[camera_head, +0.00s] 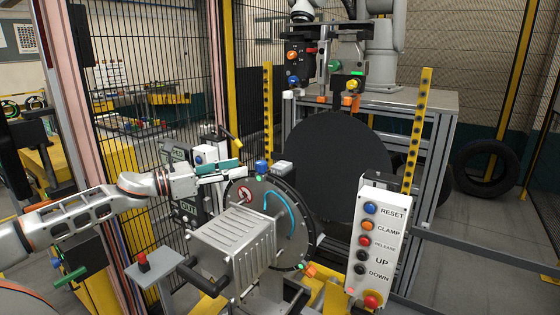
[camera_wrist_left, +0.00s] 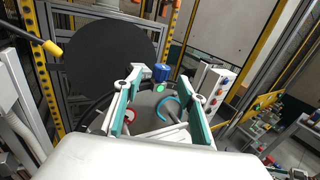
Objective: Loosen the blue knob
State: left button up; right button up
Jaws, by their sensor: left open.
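The blue knob (camera_head: 261,167) stands on the upper edge of the round grey clamp disc (camera_head: 294,215), with a green spot just below it. In the left wrist view the blue knob (camera_wrist_left: 161,73) appears just beyond the fingertips, between them. My left gripper (camera_head: 243,171) comes in from the left in the head view, its tips just left of the knob. In the left wrist view my left gripper (camera_wrist_left: 160,82) is open, its teal-backed fingers apart and empty. Contact with the knob does not show. My right gripper is not in view.
A white panel (camera_head: 379,246) with RESET, CLAMP, RELEASE, UP and DOWN buttons stands at the right. A ribbed metal box (camera_head: 237,246) sits in front of the disc. A large black disc (camera_head: 335,165) stands behind. A yellow-tipped lever (camera_head: 231,138) is near the gripper.

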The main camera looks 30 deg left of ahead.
aim_at(261, 162)
pick_arm(q)
jog(key=p+x, duration=0.3)
jog(key=x, duration=0.4)
jog(key=shift+d+p, duration=0.3)
jog(key=shift+p, duration=0.05)
jog(key=shift+w+d, duration=0.35)
jog(key=shift+w, duration=0.15)
jog(key=shift+f, duration=0.1)
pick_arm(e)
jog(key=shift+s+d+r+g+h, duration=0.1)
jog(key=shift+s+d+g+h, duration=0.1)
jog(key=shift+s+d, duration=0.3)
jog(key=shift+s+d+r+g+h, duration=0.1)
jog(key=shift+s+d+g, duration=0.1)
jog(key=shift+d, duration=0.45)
pick_arm(q)
jog(key=c, duration=1.2)
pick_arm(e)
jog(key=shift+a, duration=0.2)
